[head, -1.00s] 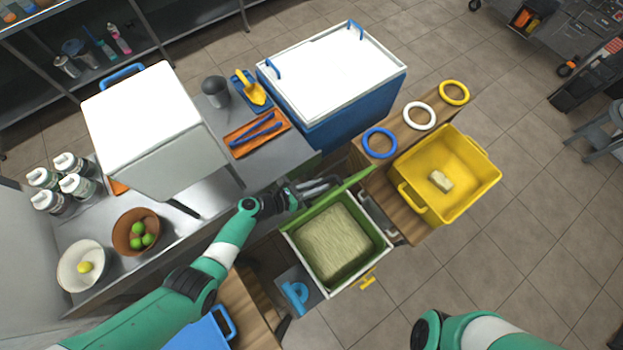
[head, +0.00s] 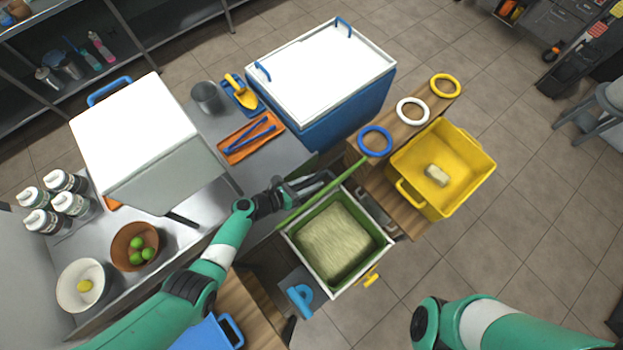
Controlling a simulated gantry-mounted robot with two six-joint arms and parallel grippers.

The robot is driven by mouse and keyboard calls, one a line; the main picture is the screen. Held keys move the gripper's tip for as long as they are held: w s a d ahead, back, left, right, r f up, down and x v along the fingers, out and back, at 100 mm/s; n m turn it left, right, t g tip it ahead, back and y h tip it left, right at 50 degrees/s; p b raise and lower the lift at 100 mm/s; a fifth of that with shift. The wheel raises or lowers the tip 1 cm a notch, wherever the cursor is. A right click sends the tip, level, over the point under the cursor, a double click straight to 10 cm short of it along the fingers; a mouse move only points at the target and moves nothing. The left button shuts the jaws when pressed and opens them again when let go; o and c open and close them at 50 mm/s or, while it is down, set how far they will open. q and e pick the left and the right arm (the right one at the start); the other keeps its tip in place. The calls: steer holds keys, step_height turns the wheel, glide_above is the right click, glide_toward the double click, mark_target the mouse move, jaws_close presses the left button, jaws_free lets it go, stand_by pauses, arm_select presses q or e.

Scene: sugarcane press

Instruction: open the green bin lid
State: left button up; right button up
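The green bin (head: 377,253) stands in the lower middle with a pale rim, filled with straw-coloured fibrous material (head: 335,240). Its green lid (head: 340,180) is raised along the bin's upper-left side and shows as a thin strip, nearly edge-on. The bin's mouth is uncovered. My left gripper (head: 318,183) is at the lid, on the side away from the bin's mouth. Its fingers are dark and partly merge with the background, so I cannot tell their gap or whether they touch the lid. My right arm enters at the bottom right; its gripper is out of view.
A yellow bin (head: 466,192) with a pale block (head: 437,175) stands to the right, beside blue, white and yellow rings. A blue cooler (head: 330,125) is behind. The steel counter (head: 185,235) on the left holds bowls and bottles. A blue-handled tool (head: 300,297) is near the bin.

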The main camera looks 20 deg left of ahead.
arm_select(q)
steer(key=shift+r, duration=0.1)
steer(key=shift+s+a+r, duration=0.15)
steer(key=p+v, duration=0.5)
steer(key=v, duration=0.6)
steer(key=shift+s, duration=0.15)
